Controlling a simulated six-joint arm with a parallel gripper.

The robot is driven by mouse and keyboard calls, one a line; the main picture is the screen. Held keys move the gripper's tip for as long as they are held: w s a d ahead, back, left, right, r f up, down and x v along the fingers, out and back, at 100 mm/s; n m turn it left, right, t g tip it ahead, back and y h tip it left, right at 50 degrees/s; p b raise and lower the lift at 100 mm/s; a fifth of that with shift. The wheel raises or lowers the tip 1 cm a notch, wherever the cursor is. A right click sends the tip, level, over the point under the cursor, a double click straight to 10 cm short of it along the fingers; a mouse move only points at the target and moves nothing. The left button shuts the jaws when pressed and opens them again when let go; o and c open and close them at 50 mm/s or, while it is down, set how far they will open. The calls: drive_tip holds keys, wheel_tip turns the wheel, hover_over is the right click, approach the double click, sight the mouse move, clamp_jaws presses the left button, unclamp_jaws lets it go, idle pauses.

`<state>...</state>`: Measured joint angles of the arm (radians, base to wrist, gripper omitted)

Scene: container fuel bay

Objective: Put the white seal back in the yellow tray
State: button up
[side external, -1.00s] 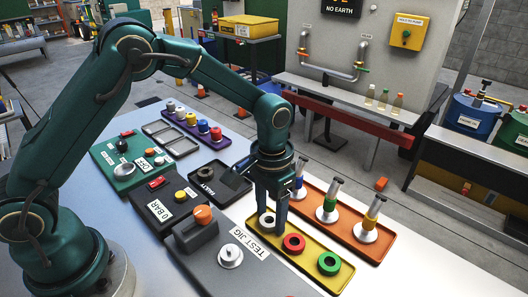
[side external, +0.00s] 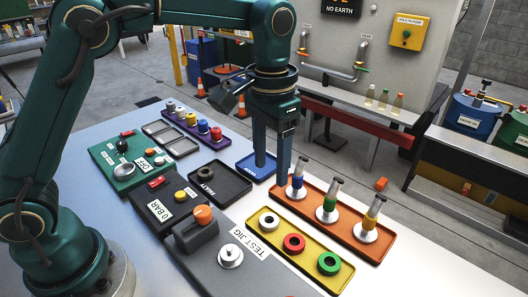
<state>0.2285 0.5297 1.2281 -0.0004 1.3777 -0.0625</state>
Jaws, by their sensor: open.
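The white seal (side external: 269,221) is a pale ring with a dark hole. It lies in the upper-left end of the yellow tray (side external: 327,285), beside a red seal (side external: 294,243) and a green seal (side external: 329,263). My gripper (side external: 271,174) is open, pointing down, with nothing seen between its fingers. It is up and away from the white seal, in front of the small blue tray (side external: 246,166), which it partly hides.
An orange tray (side external: 345,235) with upright fittings stands right of the yellow tray. A black tray (side external: 225,190) holds a dark ring. The grey test jig (side external: 203,236) with an orange knob is at left. White table shows around the trays.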

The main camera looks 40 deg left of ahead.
drive_tip(key=s+a+r+t, duration=0.3)
drive_tip(key=s+a+r, duration=0.15)
drive_tip(key=s, duration=0.25)
drive_tip(key=s+a+f+n+t, duration=0.1)
drive_tip(key=s+a+f+t, duration=0.1)
drive_tip(key=s, duration=0.6)
drive_tip(key=shift+s+a+n+t, duration=0.25)
drive_tip(key=shift+a+n+t, duration=0.05)
drive_tip(key=shift+a+n, duration=0.15)
